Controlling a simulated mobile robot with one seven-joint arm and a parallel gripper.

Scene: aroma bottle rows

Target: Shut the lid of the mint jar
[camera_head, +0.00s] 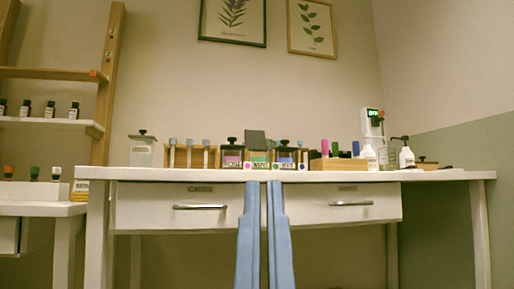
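Three small jars stand in a row at the middle of the tabletop. The middle jar (258,159), with a green and orange label, has a grey flat lid (255,139) standing up above it, so it looks open. I take it for the mint jar, but its label is too small to read surely.
The white table (440,175) has two drawers, left (160,207) and right (340,205), both shut. A white canister (142,150) stands left; a wooden block with coloured pens (337,163), a dispenser (373,135) and white bottles (406,157) stand right. A shelf (40,123) is far left.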

